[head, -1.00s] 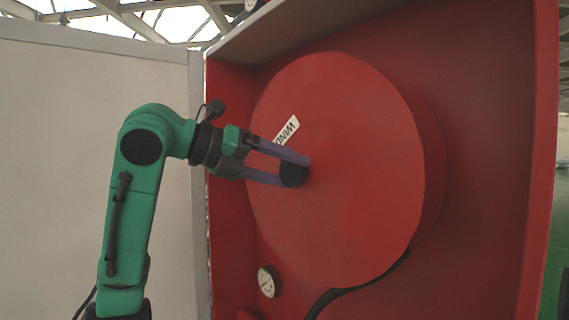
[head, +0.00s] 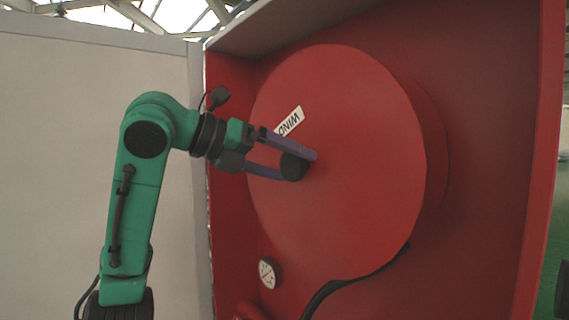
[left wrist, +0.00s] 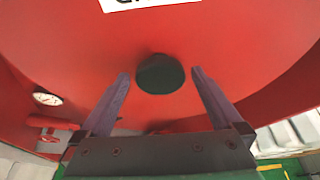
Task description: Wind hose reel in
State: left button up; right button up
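The red hose reel (head: 360,190) is a large round drum facing me, with a white label (head: 289,121) reading "WIND" near its left edge. A short black knob (head: 293,167) sticks out of its face; it also shows in the left wrist view (left wrist: 160,74). My left gripper (head: 298,165) has its two purple fingers on either side of the knob. In the left wrist view the fingers are spread, with a gap visible on each side of the knob. A black hose (head: 335,286) comes out from under the reel. My right gripper is not in view.
The reel sits in a red cabinet (head: 500,150) with side walls and a top. A white dial gauge (head: 268,273) is at lower left inside it, with a red fitting below. A pale wall panel (head: 60,150) stands left of the cabinet.

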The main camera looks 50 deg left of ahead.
pick_arm(q)
jog(key=v, duration=1.4)
jog(key=shift+s+p, duration=0.25)
jog(key=shift+p, duration=0.1)
jog(key=shift+w, duration=0.1)
